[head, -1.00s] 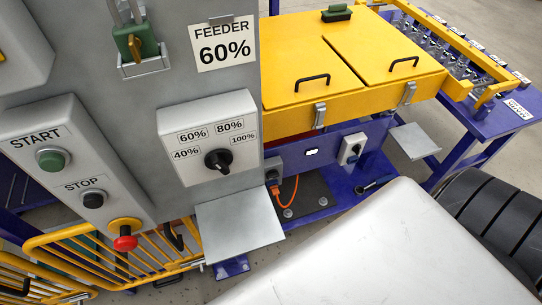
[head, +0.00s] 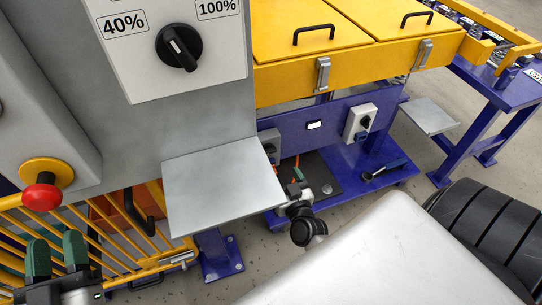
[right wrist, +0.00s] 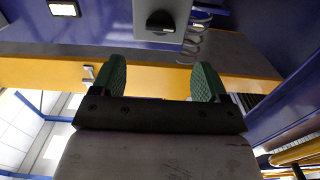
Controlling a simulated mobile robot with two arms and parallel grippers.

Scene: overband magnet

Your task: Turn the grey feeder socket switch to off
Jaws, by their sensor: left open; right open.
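The grey socket box (head: 268,138) with a dark round knob is on the blue frame left of the small lit panel, partly hidden by the shelf plate's side. An orange cable (head: 292,170) hangs below it. My right gripper (head: 297,184) is low in front of the frame, below and right of this box, apart from it. In the right wrist view its green fingers (right wrist: 162,80) are open and empty. A grey box with a black rotary switch (right wrist: 160,22) lies beyond them; I cannot tell its setting. My left gripper (head: 56,257) is open and empty at lower left.
A second light socket box (head: 360,122) with a blue cover is further right. A metal shelf plate (head: 225,182) juts out left of my right gripper. Yellow railing (head: 125,250) and a red stop button (head: 41,192) are at left.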

